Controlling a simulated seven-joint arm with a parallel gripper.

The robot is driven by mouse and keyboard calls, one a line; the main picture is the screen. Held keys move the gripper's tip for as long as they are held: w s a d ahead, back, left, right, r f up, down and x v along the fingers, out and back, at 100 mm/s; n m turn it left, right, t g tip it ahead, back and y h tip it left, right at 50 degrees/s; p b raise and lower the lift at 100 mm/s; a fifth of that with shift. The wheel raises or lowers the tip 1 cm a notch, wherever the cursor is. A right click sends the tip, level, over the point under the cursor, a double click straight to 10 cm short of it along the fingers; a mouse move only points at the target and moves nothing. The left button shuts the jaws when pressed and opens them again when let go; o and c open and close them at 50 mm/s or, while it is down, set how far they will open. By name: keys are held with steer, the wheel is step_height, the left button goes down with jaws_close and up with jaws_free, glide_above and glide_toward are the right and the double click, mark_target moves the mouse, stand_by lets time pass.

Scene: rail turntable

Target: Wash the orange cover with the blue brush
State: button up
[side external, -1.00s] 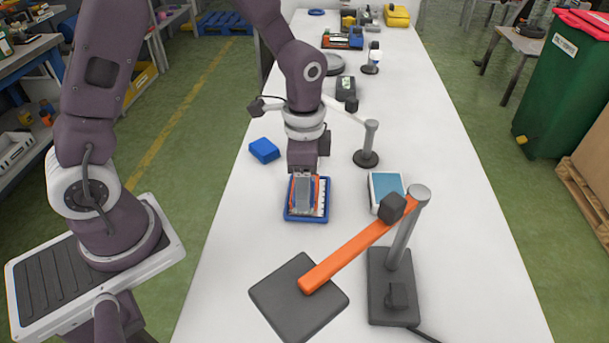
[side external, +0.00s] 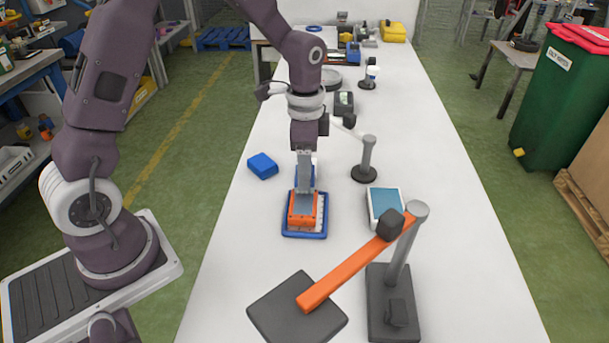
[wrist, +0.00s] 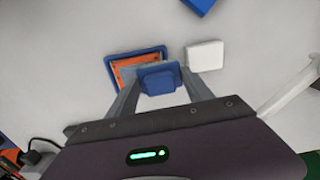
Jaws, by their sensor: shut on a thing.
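The orange cover (side external: 303,222) lies in a blue-rimmed tray (side external: 287,235) on the white table. In the wrist view, the orange cover (wrist: 117,72) shows at left, partly hidden by my fingers. My gripper (side external: 305,188) points down, above and at the far side of the tray. It is shut on a blue block-like thing, which looks like the blue brush (wrist: 158,78), shown between the fingers in the wrist view. The brush's underside is hidden, and I cannot tell whether it touches the cover.
A white block (wrist: 205,55) lies beside the tray. A blue block (side external: 262,165) lies to the left. A blue-and-white box (side external: 385,208), a grey post (side external: 367,155) and an orange-armed stand (side external: 355,265) stand to the right and in front.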

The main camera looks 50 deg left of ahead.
steer(key=shift+r, duration=3.3)
